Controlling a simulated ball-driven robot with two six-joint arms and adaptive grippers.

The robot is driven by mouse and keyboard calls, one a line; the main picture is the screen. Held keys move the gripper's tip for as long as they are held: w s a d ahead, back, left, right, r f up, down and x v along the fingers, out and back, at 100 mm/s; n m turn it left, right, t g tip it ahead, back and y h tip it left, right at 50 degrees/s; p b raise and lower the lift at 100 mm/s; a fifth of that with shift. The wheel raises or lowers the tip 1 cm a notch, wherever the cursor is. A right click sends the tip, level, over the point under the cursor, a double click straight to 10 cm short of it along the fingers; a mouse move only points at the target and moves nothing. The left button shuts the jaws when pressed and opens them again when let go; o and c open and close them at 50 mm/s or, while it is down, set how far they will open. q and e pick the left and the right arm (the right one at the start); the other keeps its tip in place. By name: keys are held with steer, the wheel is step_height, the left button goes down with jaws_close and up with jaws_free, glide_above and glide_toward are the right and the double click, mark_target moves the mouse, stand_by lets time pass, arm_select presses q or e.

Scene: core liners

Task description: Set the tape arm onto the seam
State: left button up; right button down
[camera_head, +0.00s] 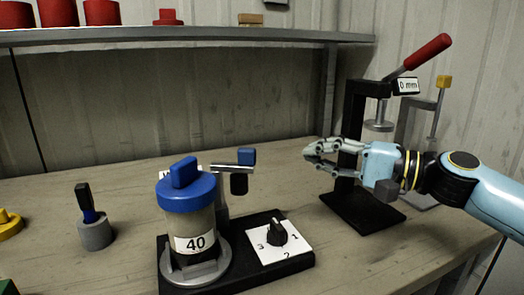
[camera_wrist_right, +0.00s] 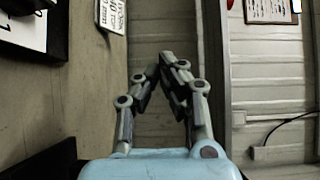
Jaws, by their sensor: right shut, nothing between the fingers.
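A blue-lidded canister (camera_head: 187,212) labelled 40 stands upright on a round grey plate (camera_head: 207,270) on a black base. What looks like the tape arm (camera_head: 230,168) is a grey bar behind it, with a blue knob (camera_head: 246,156) on top and a black piece (camera_head: 239,184) hanging below. The bar's left end lies close to the lid; I cannot tell if it touches. I cannot make out the seam. My right gripper (camera_head: 310,157) is shut and empty, right of the tape arm and apart from it. It also shows in the right wrist view (camera_wrist_right: 163,65). My left gripper is not in view.
A dial (camera_head: 277,233) with positions 1, 2 and 3 sits on the base. A black press (camera_head: 353,130) with a red handle stands behind my right gripper. A grey cylinder (camera_head: 95,232) with a dark handle stands at left. A shelf (camera_head: 180,36) runs above.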

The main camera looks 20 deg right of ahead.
mark_target(234, 178)
steer(key=p+x, duration=0.3)
steer(key=x, duration=0.8)
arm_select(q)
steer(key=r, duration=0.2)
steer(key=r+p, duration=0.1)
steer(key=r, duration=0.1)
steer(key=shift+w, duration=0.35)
arm_select(e)
steer(key=s, duration=0.2)
steer(key=s+a, duration=0.1)
steer(key=s, duration=0.1)
steer(key=shift+s+a, duration=0.1)
steer(key=shift+a, duration=0.05)
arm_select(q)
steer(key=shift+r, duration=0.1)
arm_select(e)
steer(key=shift+s, duration=0.1)
